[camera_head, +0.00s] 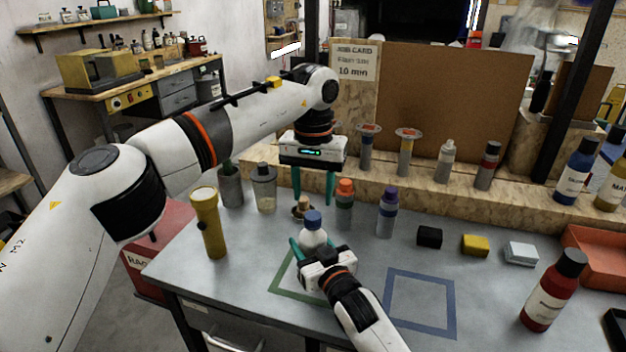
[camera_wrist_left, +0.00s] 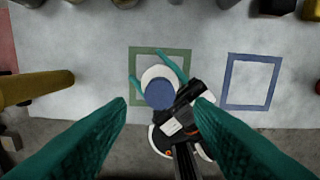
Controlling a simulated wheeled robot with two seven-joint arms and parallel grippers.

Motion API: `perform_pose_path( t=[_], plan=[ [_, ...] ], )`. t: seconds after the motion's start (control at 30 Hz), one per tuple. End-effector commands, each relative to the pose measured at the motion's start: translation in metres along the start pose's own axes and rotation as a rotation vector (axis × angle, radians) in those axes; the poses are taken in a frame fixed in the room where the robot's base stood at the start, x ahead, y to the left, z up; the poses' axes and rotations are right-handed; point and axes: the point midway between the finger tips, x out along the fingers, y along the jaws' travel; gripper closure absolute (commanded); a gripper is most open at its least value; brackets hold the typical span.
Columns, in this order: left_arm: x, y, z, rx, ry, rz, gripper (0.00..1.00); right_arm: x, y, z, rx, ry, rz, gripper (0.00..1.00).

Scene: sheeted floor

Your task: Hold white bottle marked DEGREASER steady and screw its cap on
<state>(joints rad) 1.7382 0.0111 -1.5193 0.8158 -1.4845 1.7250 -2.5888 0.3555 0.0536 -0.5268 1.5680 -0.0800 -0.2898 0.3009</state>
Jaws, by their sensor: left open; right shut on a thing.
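The white bottle (camera_head: 313,238) stands upright in the green-outlined square (camera_head: 283,283), with a blue cap (camera_head: 312,219) on its top. Its label is hidden, and I cannot tell how tightly the cap sits. My right gripper (camera_head: 311,250) is shut around the bottle's body. My left gripper (camera_head: 314,199) is open and empty, pointing down above and behind the bottle. In the left wrist view the blue cap (camera_wrist_left: 160,94) and white bottle (camera_wrist_left: 160,73) show beyond and between the left fingers (camera_wrist_left: 165,110), apart from them.
A blue-outlined square (camera_head: 421,302) lies empty to the right. A yellow flashlight (camera_head: 208,222) stands at left, and orange-capped (camera_head: 344,205) and purple-capped (camera_head: 387,212) bottles stand close behind. A red bottle (camera_head: 553,290) stands at the front right. Several small blocks, including a yellow one (camera_head: 475,245), lie at right.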

Motion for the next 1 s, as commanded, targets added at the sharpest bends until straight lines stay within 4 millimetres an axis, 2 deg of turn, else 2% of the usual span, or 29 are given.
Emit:
perform_pose_path(
  t=[1.0],
  plan=[
    [-0.018, 0.0, 0.0, -2.391, -0.001, 0.003, 0.52, 0.0, 0.0, 0.0, 0.0, 0.0, 0.0, 1.0]
  ],
)
